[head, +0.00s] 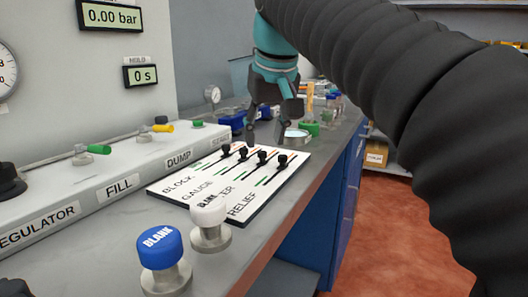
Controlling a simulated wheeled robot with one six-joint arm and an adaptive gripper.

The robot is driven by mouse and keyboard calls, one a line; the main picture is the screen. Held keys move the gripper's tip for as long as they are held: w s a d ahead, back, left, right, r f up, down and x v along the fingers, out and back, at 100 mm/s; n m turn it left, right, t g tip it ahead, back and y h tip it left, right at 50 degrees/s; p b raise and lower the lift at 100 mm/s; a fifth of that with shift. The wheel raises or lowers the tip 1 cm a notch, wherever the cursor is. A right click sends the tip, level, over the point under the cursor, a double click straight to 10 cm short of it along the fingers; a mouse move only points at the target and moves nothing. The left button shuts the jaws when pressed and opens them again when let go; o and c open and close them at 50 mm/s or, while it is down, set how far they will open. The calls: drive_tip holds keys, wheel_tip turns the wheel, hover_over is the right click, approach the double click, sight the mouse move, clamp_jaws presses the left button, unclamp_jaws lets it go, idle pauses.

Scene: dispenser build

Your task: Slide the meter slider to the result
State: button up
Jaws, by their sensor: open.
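A white slider board (190,187) lies on the bench, with labels BLOCK, GAUGE, a partly covered one ending in "ER", and RELIEF. Each label has a dark slot with a black knob near its far end and short green marks beside it. The meter slider (262,157) appears to be the third knob from the left, in line with the partly covered label. My gripper (266,138) points down, open, just beyond the far end of the board. It looks apart from the knobs, and I see nothing between its fingers. Which mark means the result cannot be told.
A blue BLANK cap (160,247) and a white cap (209,215) stand on metal stems at the near edge. Small jars and a green-based item (309,128) stand behind my gripper.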

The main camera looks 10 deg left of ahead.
sight(262, 152)
drive_tip(key=shift+x, duration=1.55)
clamp_jaws()
